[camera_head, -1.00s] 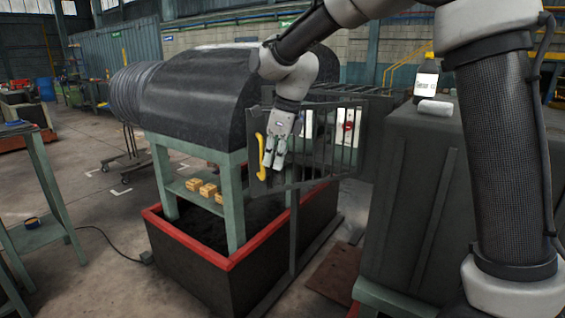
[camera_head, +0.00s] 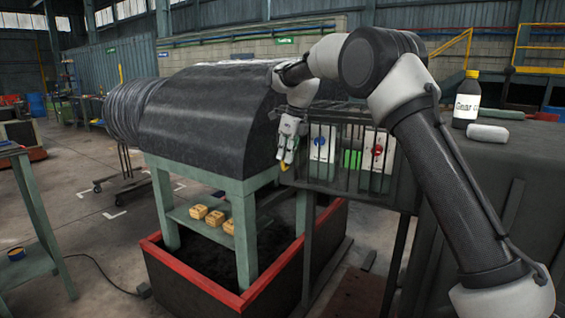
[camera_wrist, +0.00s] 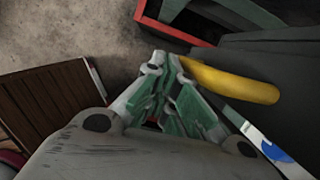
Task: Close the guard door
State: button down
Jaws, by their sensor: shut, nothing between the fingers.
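The guard door (camera_head: 345,183) is a dark barred frame right of the black capstan drum housing (camera_head: 205,110). Its left edge, with the yellow handle, is close to the housing; I cannot tell whether any gap remains. The yellow handle (camera_wrist: 232,84) is clear in the wrist view but mostly hidden by my gripper in the head view. My gripper (camera_head: 286,158) is at the door's left edge. Its fingers (camera_wrist: 166,60) are shut with nothing between them, beside one end of the handle. Whether they touch it is unclear.
Behind the bars are switch boxes with a blue knob (camera_head: 320,142) and a red knob (camera_head: 377,150). A red-rimmed tray (camera_head: 190,264) stands below the housing. A dark cabinet (camera_head: 490,190) at right bears a bottle (camera_head: 466,101). Open floor lies at left.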

jog(key=shift+w+d, duration=0.35)
jog(key=shift+w, duration=0.4)
jog(key=shift+w+d, duration=0.3)
jog(key=shift+w, duration=0.5)
jog(key=shift+w+d, duration=0.35)
jog(key=shift+w, duration=0.4)
jog(key=shift+s, duration=0.1)
